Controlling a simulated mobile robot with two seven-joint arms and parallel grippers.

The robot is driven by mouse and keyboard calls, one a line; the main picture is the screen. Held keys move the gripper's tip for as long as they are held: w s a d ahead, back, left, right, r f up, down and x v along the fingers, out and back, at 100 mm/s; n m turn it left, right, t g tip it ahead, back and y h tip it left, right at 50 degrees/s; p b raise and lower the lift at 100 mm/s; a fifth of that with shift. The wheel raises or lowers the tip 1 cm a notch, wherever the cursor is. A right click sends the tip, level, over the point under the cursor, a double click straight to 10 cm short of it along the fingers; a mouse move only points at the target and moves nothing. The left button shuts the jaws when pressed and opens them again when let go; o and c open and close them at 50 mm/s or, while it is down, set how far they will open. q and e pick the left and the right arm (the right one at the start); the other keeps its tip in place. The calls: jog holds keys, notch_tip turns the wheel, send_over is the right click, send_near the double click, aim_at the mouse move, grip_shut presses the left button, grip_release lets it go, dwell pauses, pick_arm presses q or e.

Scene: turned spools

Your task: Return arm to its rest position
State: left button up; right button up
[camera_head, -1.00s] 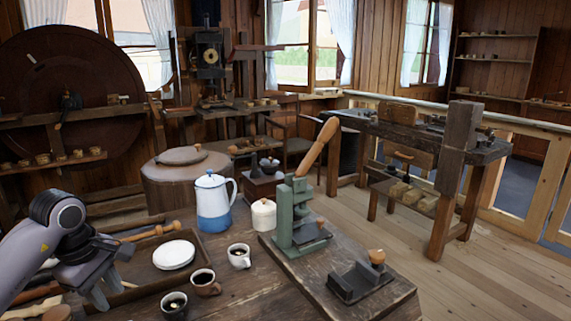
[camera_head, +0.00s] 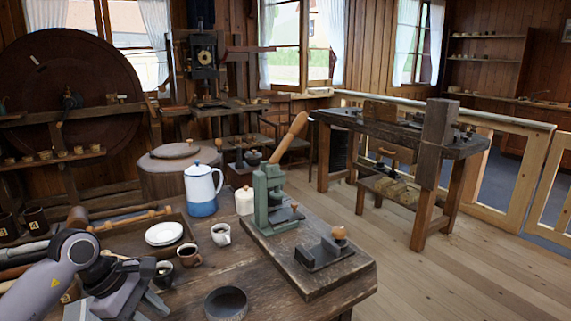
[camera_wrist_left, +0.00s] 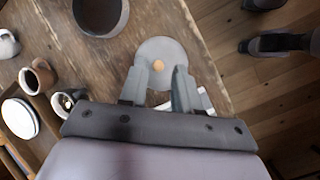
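My left arm (camera_head: 65,265) comes in from the left in the head view, over the front left of the table. Its gripper (camera_wrist_left: 159,82) shows in the left wrist view with its two fingers apart and a gap between them. A round grey lid-like disc (camera_wrist_left: 176,50) with an orange knob (camera_wrist_left: 158,64) shows beyond the fingertips. The fingers do not appear closed on it; how far below them it lies is hard to tell. In the head view the fingertips are partly cut off by the bottom edge.
A tray (camera_head: 190,236) holds a white plate (camera_head: 164,233). A green press (camera_head: 268,205) stands on a board to the right.

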pick_arm(q)
jog(key=s+d+r+n+t+h+p, duration=0.1)
jog(key=s+d+n+t+h, duration=0.15)
jog(key=d+n+h, duration=0.45)
jog(key=s+d+r+n+t+h+p, duration=0.1)
jog(key=s+d+r+n+h, duration=0.15)
jog(key=d+n+h, duration=0.4)
jog(key=s+a+f+n+t+y, duration=0.15)
jog(key=n+t+y, duration=0.25)
jog(key=n, duration=0.5)
jog(key=a+f+n+t+y+p, duration=0.1)
jog(key=a+f+n+t+y, duration=0.2)
jog(key=n, duration=0.6)
jog(key=s+a+f+n+t+y, duration=0.15)
jog(key=n+t+y, duration=0.3)
jog(key=n, duration=0.45)
jog(key=s+a+f+n+g+y, duration=0.1)
jog(key=s+f+n+g+y, duration=0.1)
jog(key=s+f+n, duration=0.4)
jog(key=s+a+f+n+g+y+p, duration=0.1)
jog(key=s+a+f+n+g+y, duration=0.1)
jog(key=s+f+n+g, duration=0.2)
notch_tip(320, 180, down, 4)
jog(key=s+n, duration=0.2)
jog(key=n, duration=0.1)
jog(key=shift+s+g+y, duration=0.3)
